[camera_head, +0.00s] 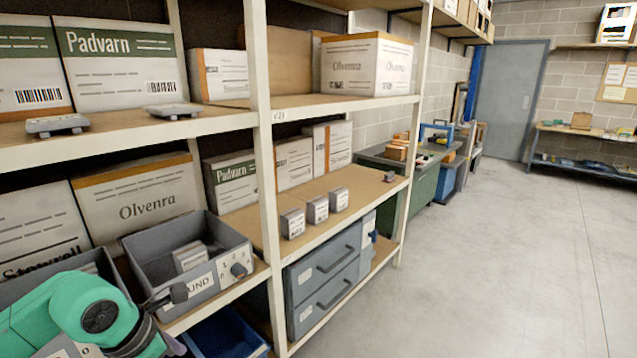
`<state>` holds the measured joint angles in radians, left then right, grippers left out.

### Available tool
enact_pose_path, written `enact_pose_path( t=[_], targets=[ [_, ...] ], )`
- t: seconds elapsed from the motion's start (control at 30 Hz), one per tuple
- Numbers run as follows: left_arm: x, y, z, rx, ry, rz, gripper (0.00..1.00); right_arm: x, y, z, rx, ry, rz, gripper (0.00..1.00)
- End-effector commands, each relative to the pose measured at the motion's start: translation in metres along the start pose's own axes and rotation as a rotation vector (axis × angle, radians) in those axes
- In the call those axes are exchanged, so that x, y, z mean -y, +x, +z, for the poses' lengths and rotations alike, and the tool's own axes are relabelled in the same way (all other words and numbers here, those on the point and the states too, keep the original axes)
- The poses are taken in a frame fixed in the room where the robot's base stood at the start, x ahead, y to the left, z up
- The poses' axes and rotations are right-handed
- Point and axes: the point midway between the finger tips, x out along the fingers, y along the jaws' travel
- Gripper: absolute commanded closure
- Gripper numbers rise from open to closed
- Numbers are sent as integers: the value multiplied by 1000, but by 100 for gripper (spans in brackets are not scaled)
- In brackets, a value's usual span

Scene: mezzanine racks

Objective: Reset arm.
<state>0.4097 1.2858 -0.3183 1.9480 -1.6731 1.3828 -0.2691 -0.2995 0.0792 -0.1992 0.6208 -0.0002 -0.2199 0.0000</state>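My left arm comes in at the lower left with green and dark links. Its gripper (166,297) seems to be the small dark part in front of the grey bin (135,254), close to the bin's front wall. I cannot tell whether its fingers are open or shut, or whether it touches the bin. My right arm and gripper are not in view.
A white rack post (264,180) stands right of the bin. Small boxes (317,209) sit on the shelf beyond it, above grey drawers (325,283). A blue bin (226,335) is below. A green bench (420,195) stands farther back. The floor at right (500,270) is clear.

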Motion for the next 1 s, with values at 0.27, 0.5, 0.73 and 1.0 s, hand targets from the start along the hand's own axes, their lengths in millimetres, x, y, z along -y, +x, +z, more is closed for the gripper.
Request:
enact_pose_path(
  t=[0.27, 0.5, 0.73, 1.0],
  targets=[
    [10, 28, 50, 272, -322, -293, 0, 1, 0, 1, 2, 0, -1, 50],
    [-34, 66, 82, 587, -929, -585, 0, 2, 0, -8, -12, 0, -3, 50],
    [-105, 151, 23, 779, -1687, -682, 0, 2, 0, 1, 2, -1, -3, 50],
    [-89, 301, -168, 764, -2642, -442, 0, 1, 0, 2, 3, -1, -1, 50]
  ],
)
